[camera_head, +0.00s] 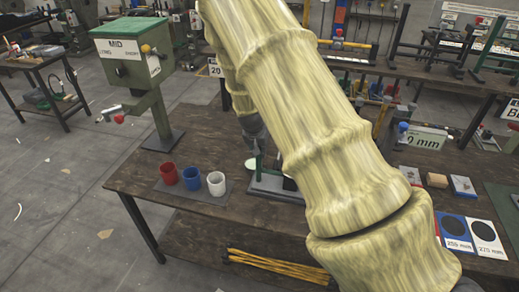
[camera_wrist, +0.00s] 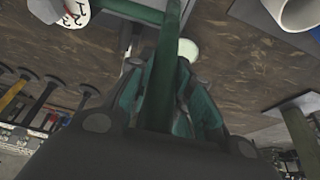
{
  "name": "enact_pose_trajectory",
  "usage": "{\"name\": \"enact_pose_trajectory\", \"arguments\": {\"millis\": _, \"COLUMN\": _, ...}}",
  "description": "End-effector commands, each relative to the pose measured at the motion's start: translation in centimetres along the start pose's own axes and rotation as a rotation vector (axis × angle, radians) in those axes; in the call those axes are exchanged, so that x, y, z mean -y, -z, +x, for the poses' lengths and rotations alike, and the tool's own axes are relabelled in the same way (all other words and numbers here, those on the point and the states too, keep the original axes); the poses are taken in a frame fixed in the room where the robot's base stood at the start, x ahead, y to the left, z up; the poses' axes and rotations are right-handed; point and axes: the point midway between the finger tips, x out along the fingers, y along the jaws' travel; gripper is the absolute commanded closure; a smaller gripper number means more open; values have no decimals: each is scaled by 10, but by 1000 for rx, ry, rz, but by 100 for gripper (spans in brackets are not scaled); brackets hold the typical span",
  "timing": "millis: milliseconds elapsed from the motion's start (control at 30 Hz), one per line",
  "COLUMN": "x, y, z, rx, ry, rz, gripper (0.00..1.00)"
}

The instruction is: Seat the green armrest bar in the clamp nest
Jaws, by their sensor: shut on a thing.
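My gripper (camera_wrist: 168,85) is shut on the green armrest bar (camera_wrist: 165,50), which runs up between the dark green finger pads in the wrist view. The bar's far end reaches a grey-and-green fixture (camera_wrist: 130,10) at the top of that view. I cannot tell whether they touch. In the head view, my gripper (camera_head: 255,138) points down over the bench, just above a green fixture base (camera_head: 268,188), likely the clamp nest. My sleeved arm hides most of this fixture and the bar, so the bar's seating cannot be told there.
Red (camera_head: 169,173), blue (camera_head: 192,179) and white (camera_head: 216,184) cups stand on a grey mat left of the fixture. A green press marked MID (camera_head: 132,62) stands at the bench's back left. A white round pad (camera_head: 250,164) lies near my gripper. The bench's front left is clear.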

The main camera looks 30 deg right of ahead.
Motion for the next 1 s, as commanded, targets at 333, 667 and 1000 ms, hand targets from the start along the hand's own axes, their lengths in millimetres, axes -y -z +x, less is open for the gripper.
{"name": "enact_pose_trajectory", "arguments": {"millis": 333, "x": 0, "y": -2, "z": 6, "rx": -1, "ry": 0, "rz": 0, "gripper": 100}}
{"name": "enact_pose_trajectory", "arguments": {"millis": 667, "x": 0, "y": -3, "z": 9, "rx": -1, "ry": 0, "rz": 0, "gripper": 55}}
{"name": "enact_pose_trajectory", "arguments": {"millis": 1000, "x": 0, "y": -4, "z": 8, "rx": 0, "ry": 0, "rz": 0, "gripper": 54}}
